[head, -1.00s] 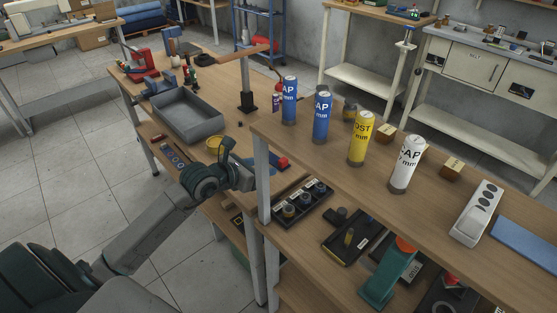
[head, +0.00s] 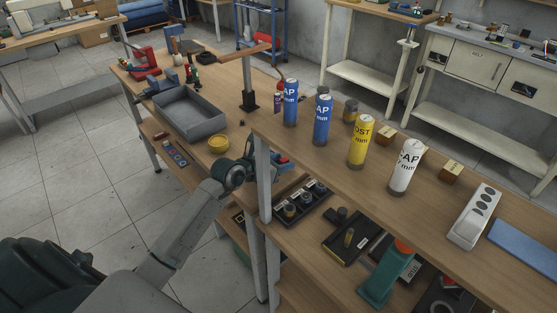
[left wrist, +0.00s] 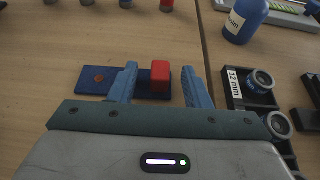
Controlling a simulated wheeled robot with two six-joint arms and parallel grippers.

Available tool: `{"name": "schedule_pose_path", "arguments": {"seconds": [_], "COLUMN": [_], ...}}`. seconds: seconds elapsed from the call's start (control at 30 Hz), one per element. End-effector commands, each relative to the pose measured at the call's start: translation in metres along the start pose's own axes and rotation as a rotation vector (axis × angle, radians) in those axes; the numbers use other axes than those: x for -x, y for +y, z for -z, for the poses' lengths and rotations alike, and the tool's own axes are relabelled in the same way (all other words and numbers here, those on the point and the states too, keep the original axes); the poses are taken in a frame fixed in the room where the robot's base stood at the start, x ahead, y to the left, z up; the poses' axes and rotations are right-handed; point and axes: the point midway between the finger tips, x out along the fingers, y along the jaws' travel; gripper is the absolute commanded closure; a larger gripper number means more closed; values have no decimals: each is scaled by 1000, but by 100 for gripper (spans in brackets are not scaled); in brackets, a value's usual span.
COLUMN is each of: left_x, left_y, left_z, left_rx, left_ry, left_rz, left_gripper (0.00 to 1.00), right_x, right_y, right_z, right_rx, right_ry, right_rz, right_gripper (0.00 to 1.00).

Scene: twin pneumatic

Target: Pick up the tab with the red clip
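The tab is a flat dark blue plate (left wrist: 97,82) lying on the wooden bench in the left wrist view. A red block-shaped clip (left wrist: 160,76) stands on its right part. My left gripper (left wrist: 160,69) is open, its two blue fingers apart on either side of the clip in that view. I cannot tell how high the fingers are above the bench. In the head view the left gripper (head: 250,158) reaches over the bench edge, and the tab (head: 282,160) shows partly behind it. My right gripper is out of view.
Blue, yellow and white cylinders stand on the raised shelf (head: 330,165) to the right.

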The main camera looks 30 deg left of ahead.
Motion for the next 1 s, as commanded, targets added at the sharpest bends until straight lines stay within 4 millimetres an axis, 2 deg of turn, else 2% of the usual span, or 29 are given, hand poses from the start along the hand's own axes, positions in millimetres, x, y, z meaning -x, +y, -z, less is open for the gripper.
{"name": "schedule_pose_path", "arguments": {"seconds": [0.03, 0.2, 0.23, 0.57, 0.77, 0.9, 1.0], "left_x": [0, 0, 0, 1, 6, 15, 35], "left_y": [0, 0, 0, 0, 0, 0, 0], "left_z": [0, 0, 0, -2, -15, -35, -23], "left_rx": [0, 0, 0, 0, -2, -4, -6], "left_ry": [0, 0, 0, -1, -3, -5, 4], "left_rz": [0, 0, 0, 0, 0, -1, -1], "left_gripper": [64, 98, 100, 100, 100, 100, 100], "right_x": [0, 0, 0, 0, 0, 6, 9], "right_y": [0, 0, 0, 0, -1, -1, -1], "right_z": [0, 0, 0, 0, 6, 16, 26], "right_rx": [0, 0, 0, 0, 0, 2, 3], "right_ry": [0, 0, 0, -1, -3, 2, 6], "right_rz": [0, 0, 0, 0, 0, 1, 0], "right_gripper": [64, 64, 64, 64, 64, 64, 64]}}
